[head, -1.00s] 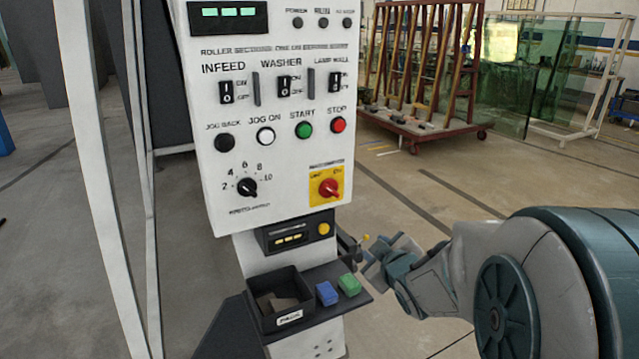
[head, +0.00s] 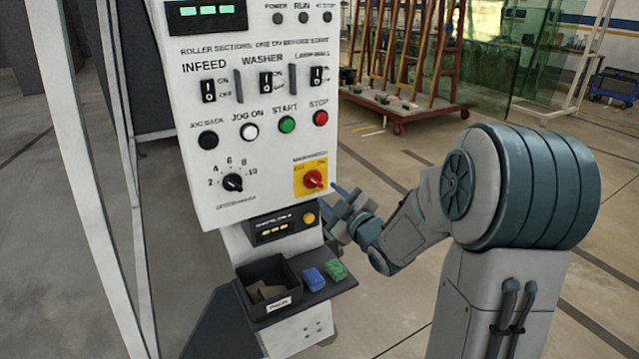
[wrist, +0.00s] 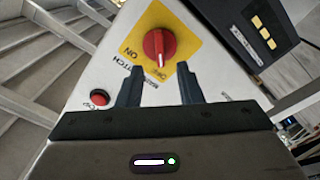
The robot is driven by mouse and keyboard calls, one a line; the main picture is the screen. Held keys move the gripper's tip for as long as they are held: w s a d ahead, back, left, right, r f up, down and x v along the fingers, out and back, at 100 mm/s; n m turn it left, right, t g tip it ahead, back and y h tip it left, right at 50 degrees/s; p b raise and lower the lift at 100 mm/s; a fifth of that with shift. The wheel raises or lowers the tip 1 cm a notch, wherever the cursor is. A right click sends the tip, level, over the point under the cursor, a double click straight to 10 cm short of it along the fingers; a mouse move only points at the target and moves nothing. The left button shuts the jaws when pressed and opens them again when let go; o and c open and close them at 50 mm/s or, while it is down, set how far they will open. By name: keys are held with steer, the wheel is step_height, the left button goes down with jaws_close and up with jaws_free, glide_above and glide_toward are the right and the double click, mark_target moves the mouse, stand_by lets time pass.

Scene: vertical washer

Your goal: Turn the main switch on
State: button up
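The main switch (head: 314,179) is a red rotary knob on a yellow plate at the lower right of the white control panel (head: 250,205). In the wrist view the red knob (wrist: 159,47) lies just beyond my fingertips, with its white pointer line toward the OFF lettering. My gripper (head: 345,200) is just right of the panel's lower right edge. In the wrist view my gripper (wrist: 159,72) is open, its two dark fingers apart and empty. The fingertips point at the knob from either side of its lower end; I cannot tell whether they touch the plate.
Below the panel are a dark box (head: 282,226) with a yellow button and a shelf with a black bin (head: 268,285), a blue block (head: 314,278) and a green block (head: 336,270). The red stop button (head: 320,118) is above the switch. A glass rack (head: 410,110) stands behind on open floor.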

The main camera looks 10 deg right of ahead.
mark_target(316, 183)
steer(key=shift+p+x, duration=0.55)
steer(key=shift+x, duration=2.6)
jaws_close()
